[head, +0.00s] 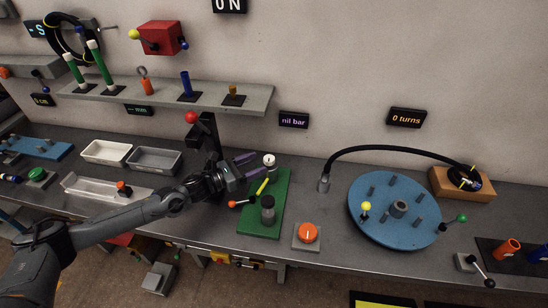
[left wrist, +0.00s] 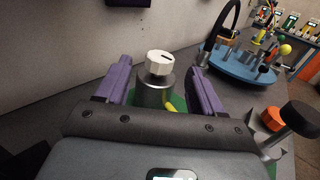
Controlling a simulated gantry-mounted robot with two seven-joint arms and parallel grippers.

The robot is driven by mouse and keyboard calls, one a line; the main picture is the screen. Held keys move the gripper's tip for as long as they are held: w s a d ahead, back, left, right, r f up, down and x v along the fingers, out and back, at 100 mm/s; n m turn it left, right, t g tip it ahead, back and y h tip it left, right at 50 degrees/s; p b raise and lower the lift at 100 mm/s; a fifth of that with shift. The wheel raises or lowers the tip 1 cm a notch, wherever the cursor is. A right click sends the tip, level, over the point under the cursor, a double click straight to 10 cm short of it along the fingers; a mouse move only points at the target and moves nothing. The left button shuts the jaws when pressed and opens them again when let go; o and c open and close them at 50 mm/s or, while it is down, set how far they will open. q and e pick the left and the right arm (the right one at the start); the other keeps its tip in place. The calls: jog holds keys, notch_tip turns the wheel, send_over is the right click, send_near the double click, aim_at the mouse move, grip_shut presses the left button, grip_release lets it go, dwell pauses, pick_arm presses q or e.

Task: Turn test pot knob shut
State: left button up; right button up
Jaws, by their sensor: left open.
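A white knob with a dark mark on its top (head: 269,158) sits on a grey metal cylinder at the back of the green board (head: 281,190). In the left wrist view the white knob (left wrist: 158,63) stands upright on its cylinder (left wrist: 152,94), seen between the two purple fingers. My left gripper (head: 252,166) is open, its fingers pointing toward the knob from the left. In the left wrist view the fingers (left wrist: 160,74) appear one on each side, with a gap to the knob. My right gripper is not in view.
On the green board are a yellow lever (head: 262,186), an orange-ended lever (head: 236,204) and a dark-capped grey cylinder (head: 267,210). An orange button (head: 307,232) is to its right. A blue disc (head: 385,236) with pegs stands further right. A "nil bar" sign (head: 293,120) hangs behind.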

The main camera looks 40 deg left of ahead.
aim_at(273, 157)
pick_arm(q)
jog(key=x, duration=0.7)
jog(key=shift+w+d+b, duration=0.1)
jog(key=shift+w+b, duration=0.1)
jog(key=shift+b, duration=0.1)
jog(key=c, duration=1)
jog(key=shift+o, duration=0.2)
jog(key=shift+f+m+g+h+b, duration=0.2)
jog(key=shift+m+g+h+b, duration=0.4)
jog(key=shift+b, duration=0.65)
jog(key=shift+r+h, duration=0.1)
jog(key=shift+h, duration=0.3)
jog(key=shift+s+d+r, duration=0.1)
jog(key=o, duration=1)
jog(key=shift+c, duration=0.2)
